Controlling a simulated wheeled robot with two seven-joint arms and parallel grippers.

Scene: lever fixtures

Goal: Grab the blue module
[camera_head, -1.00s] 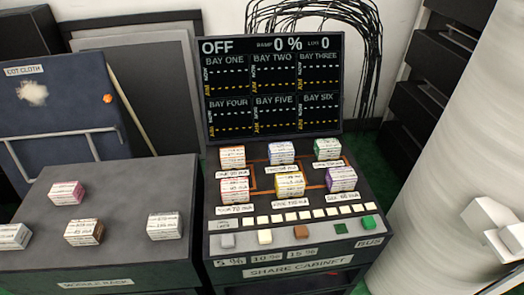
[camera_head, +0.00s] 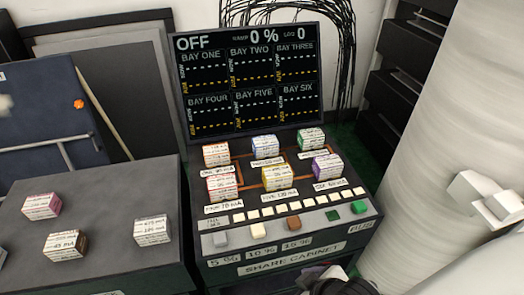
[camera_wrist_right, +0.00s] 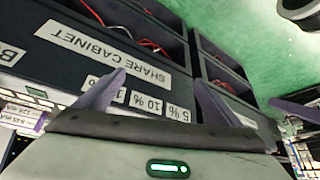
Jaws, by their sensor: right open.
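The blue module (camera_head: 265,147) is a small white-labelled block with a blue edge. It sits in the middle of the back row on the share cabinet's sloped top, between the orange module (camera_head: 216,155) and the green module (camera_head: 311,139). My right gripper shows in the right wrist view (camera_wrist_right: 160,98) with its two purple-grey fingers spread and nothing between them. It is low in front of the share cabinet's labelled front (camera_wrist_right: 25,60). A dark part of my right arm shows at the bottom edge of the head view. My left gripper is not in view.
Red, yellow and purple modules fill the front row. Cream keys and coloured buttons lie below them. A display screen (camera_head: 250,82) reading OFF stands behind. A rack (camera_head: 95,225) with several modules is at left. A large pale cylinder (camera_head: 440,150) stands at right.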

